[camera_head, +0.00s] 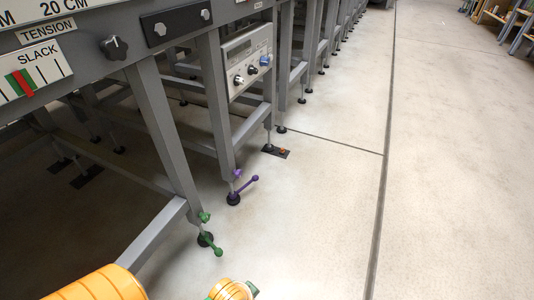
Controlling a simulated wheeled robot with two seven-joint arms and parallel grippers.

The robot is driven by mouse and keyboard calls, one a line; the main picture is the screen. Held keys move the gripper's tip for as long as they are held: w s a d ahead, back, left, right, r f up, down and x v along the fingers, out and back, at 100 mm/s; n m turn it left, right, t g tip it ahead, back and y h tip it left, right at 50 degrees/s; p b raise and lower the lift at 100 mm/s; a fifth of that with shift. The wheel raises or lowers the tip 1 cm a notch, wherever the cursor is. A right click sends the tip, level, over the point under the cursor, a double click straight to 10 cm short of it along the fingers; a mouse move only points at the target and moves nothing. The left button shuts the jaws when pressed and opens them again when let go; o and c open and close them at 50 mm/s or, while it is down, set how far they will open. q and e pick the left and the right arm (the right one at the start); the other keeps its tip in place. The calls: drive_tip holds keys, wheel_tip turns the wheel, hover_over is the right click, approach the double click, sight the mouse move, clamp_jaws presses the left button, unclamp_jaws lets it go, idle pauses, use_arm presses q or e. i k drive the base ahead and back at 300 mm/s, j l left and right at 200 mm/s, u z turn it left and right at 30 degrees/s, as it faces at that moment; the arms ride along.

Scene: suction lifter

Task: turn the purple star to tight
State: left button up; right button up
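The purple star (237,173) is a small star-shaped knob low on the leg of the grey bench, left of the picture's middle. A purple lever with a ball end (249,184) sticks out to the right just below it, above a black foot.
A green star (204,217) and green lever (212,245) sit on the nearer leg. A tension gauge (28,80) marked slack is at upper left, near a black knob (115,47). Orange ribbed parts (100,285) show at the bottom edge. The floor on the right is clear.

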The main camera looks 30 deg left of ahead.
sight(238, 175)
drive_tip(key=i+u, duration=0.25)
drive_tip(key=i, duration=0.2)
drive_tip(key=i+l+u, duration=0.55)
drive_tip(key=i, duration=0.25)
drive_tip(key=j, duration=0.1)
